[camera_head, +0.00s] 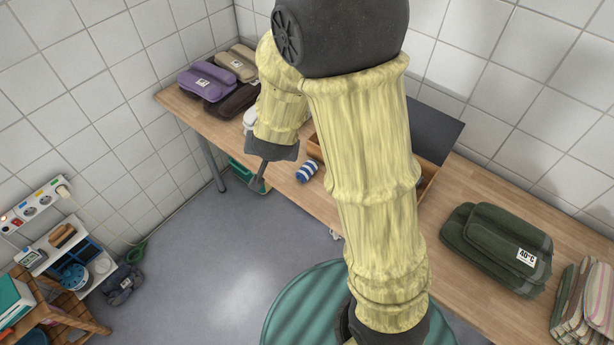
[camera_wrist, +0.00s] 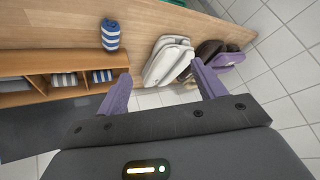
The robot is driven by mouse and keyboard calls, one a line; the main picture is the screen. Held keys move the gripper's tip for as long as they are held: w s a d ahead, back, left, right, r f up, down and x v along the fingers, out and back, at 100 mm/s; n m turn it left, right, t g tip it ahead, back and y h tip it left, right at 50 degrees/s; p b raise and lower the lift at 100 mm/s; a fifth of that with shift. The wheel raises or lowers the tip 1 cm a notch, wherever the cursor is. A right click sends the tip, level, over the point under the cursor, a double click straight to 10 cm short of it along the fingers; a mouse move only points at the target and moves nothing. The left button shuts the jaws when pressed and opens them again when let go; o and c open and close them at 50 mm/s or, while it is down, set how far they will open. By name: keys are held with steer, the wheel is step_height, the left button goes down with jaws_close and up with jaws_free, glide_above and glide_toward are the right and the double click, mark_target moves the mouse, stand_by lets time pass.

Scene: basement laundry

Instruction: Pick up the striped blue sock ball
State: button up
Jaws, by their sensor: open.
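The striped blue sock ball (camera_head: 307,171), blue and white, rests on the wooden table near its front edge in the head view. In the wrist view the sock ball (camera_wrist: 110,35) is at the upper left, beyond and left of the left fingertip. My gripper (camera_head: 258,184) is left of the sock ball in the head view, apart from it. In the wrist view my gripper (camera_wrist: 161,71) has its two purple fingers spread, with nothing held between them.
A wooden compartment box (camera_wrist: 37,82) holds more striped sock balls (camera_wrist: 65,79). My arm covers much of the box in the head view. Purple (camera_head: 206,81) and green (camera_head: 495,245) folded bundles lie on the table (camera_head: 465,180). A teal round object (camera_head: 300,310) is in front.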

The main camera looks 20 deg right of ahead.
step_height(320, 180, down, 9)
steer(key=w+a+m+t+h+b, duration=0.2)
steer(key=w+m+h+b, duration=0.1)
steer(key=h+b, duration=0.1)
steer(key=m+h+b, duration=0.3)
steer(key=h, duration=0.4)
glide_toward(301, 172)
steer(key=shift+g, duration=0.3)
steer(key=v, duration=0.4)
steer(key=shift+w+r, duration=0.1)
steer(key=shift+r, duration=0.3)
steer(key=x, duration=1.2)
steer(key=shift+w+f, duration=0.1)
steer(key=shift+f, duration=0.2)
